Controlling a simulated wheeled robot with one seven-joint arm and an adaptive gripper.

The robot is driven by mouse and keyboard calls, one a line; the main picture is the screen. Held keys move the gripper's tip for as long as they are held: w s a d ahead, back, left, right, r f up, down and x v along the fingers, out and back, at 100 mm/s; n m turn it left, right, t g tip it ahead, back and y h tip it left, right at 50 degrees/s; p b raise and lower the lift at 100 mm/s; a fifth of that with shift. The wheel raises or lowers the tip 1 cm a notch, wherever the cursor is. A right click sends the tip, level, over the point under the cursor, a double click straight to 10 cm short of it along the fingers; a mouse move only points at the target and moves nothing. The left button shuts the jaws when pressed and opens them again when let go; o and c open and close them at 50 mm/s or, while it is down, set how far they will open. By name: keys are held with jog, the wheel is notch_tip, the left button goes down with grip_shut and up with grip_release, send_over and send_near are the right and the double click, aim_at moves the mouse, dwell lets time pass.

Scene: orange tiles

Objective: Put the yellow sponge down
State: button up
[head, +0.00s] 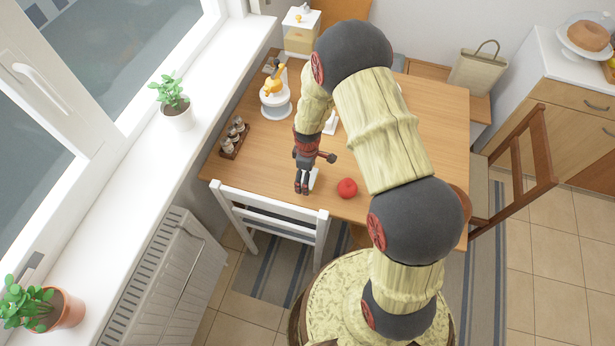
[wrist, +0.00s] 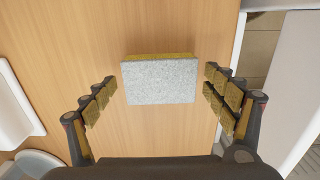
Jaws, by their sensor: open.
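The yellow sponge (wrist: 158,80) shows in the wrist view with a grey-white top face and a thin yellow edge along its far side. It appears to lie on the wooden table (wrist: 178,25), between the fingers of my gripper (wrist: 160,97). Clear gaps show on both sides, so the fingers do not touch it. In the head view my gripper (head: 303,188) points down near the table's front edge. The sponge cannot be made out clearly there, being mostly hidden by the gripper.
A red tomato-like object (head: 347,188) lies right of my gripper. A spice rack (head: 234,138) and a white stand with a yellow-orange top (head: 275,98) are on the left. A white chair (head: 272,214) stands at the front edge. A white object (wrist: 18,108) lies left of the sponge.

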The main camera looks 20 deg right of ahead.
jog(key=s+r+m+t+p, duration=0.1)
jog(key=s+r+m, duration=0.1)
jog(key=r, duration=1.5)
jog(key=s+r+m+t+p, duration=0.1)
jog(key=s+r+m+t, duration=0.15)
jog(key=r, duration=1.35)
jog(key=s+r+m+t, duration=0.2)
jog(key=s+r+m, duration=0.4)
jog(key=s+r, duration=0.7)
jog(key=s, duration=0.4)
jog(key=shift+s+r, duration=0.3)
jog(key=shift+r, duration=0.1)
notch_tip(320, 180, down, 4)
jog(key=b, duration=0.4)
jog(key=shift+f+b, duration=0.15)
jog(key=shift+b, duration=0.2)
